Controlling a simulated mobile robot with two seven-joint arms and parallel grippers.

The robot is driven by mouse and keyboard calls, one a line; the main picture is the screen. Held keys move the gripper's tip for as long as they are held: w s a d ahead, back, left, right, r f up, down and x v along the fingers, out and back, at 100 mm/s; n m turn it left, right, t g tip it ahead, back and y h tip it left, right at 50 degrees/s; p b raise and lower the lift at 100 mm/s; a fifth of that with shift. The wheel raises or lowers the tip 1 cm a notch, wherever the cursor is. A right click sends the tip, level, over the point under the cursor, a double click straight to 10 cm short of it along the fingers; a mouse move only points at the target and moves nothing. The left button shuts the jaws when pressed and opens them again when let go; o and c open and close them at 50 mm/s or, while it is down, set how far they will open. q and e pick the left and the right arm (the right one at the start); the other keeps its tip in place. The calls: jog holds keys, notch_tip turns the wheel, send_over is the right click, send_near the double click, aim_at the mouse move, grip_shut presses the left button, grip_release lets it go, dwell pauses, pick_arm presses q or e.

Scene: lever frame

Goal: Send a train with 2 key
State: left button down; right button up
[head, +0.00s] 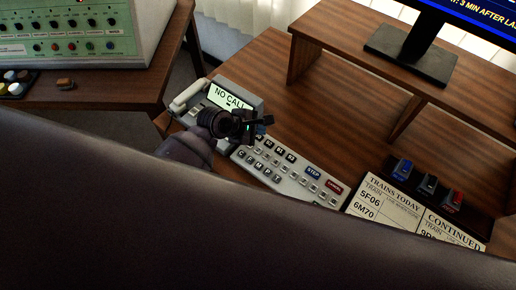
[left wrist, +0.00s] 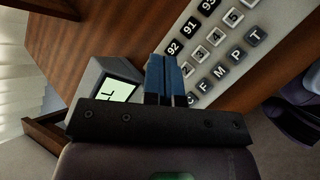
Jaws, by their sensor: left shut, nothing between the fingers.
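The grey key panel (head: 290,168) lies on the wooden desk, with rows of black and grey keys, a blue STEP key (head: 313,172) and a red key (head: 334,187). In the left wrist view the panel (left wrist: 208,88) shows black keys with 91, 92 and 93, grey digit keys (left wrist: 215,38) and letter keys F, M, P and T. My left gripper (head: 266,122) is shut and empty over the panel's left end. Its blue fingertips (left wrist: 169,75) hide part of the panel; contact is unclear.
A telephone unit (head: 251,98) reading NO CALL stands beside the gripper. A train list board (head: 380,203) and several blue, black and red stamps (head: 428,186) are at right. A monitor stand (head: 412,62) is behind. My own arm covers the foreground.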

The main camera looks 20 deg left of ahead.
pick_arm(q)
send_over(258, 152)
notch_tip(258, 152, down, 7)
jog(key=shift+w+r, duration=0.1)
pick_arm(e)
jog(key=shift+w+f, duration=0.1)
jog(key=shift+f, duration=0.05)
pick_arm(q)
jog(key=shift+f+b, duration=0.65)
jog(key=shift+f, duration=0.05)
pick_arm(e)
jog(key=shift+w+f, duration=0.1)
jog(key=shift+f, duration=0.1)
pick_arm(q)
jog(key=shift+f, duration=0.3)
pick_arm(e)
jog(key=shift+w+a+r, duration=0.1)
jog(key=shift+w+r, duration=0.1)
jog(key=shift+w, duration=0.05)
jog(key=shift+f, duration=0.15)
pick_arm(q)
jog(key=shift+f, duration=0.8)
dwell(1.5)
dwell(0.4)
jog(key=shift+r+p, duration=0.7)
jog(key=shift+r, duration=0.1)
pick_arm(e)
jog(key=shift+s+r, duration=0.15)
jog(key=shift+r, duration=0.55)
